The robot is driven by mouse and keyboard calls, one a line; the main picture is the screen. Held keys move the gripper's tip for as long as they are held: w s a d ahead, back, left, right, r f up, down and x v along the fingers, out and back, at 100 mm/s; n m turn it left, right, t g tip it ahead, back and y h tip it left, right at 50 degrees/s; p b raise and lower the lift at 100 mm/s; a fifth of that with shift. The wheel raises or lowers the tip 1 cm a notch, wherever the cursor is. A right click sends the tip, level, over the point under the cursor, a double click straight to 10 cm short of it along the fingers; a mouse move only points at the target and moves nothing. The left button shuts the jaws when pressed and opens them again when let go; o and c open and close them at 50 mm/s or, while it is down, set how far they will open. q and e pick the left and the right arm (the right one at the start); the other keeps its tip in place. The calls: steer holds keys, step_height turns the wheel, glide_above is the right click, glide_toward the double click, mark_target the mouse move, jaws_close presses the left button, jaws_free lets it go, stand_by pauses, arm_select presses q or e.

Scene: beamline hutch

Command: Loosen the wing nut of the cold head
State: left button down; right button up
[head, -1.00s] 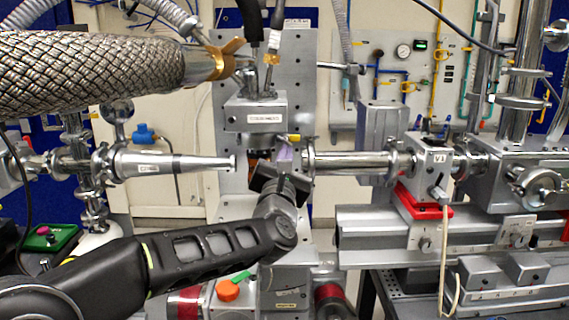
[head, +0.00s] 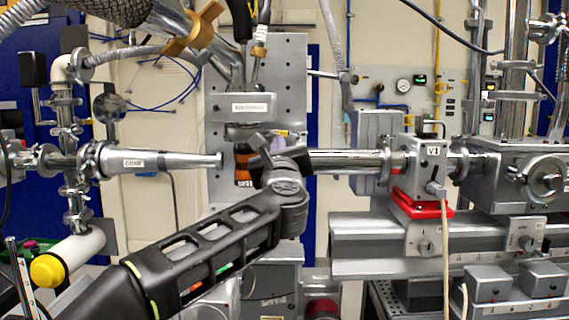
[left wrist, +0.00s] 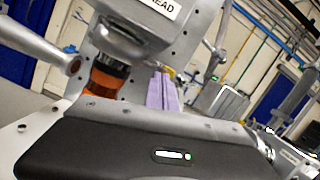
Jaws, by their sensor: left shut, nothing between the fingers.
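The cold head is a grey box (head: 240,107) with a white label, on a drilled upright plate at the centre of the head view. Its underside also shows in the left wrist view (left wrist: 140,30), with part of the label reading HEAD. A brass-coloured piece with flat wings (head: 188,38) sits on the hose end above it; I cannot tell if this is the wing nut. My left gripper (head: 283,141) is just below and right of the box. Its pale purple fingers (left wrist: 163,92) stand together, shut and empty. My right gripper is out of view.
An orange and black cylinder (head: 243,165) is below the cold head, close to my left gripper. A tapered metal tube (head: 165,160) points in from the left, and a horizontal pipe (head: 345,161) lies right. A grey valve box (head: 430,165) stands on a red base.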

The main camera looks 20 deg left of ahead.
arm_select(q)
steer(key=n+b, duration=0.1)
steer(key=n, duration=0.2)
steer(key=r+n+g+y+b, duration=0.1)
steer(key=n, duration=0.3)
steer(key=r+n+g+y+b, duration=0.1)
steer(key=n, duration=0.3)
steer(key=shift+w+d, duration=0.1)
steer(key=shift+d, duration=0.3)
steer(key=shift+r+n+g+p, duration=0.15)
steer(key=shift+n+g, duration=0.15)
steer(key=shift+n, duration=0.55)
steer(key=shift+r+n+g+p, duration=0.15)
steer(key=shift+n+g, duration=0.15)
steer(key=shift+n, duration=0.55)
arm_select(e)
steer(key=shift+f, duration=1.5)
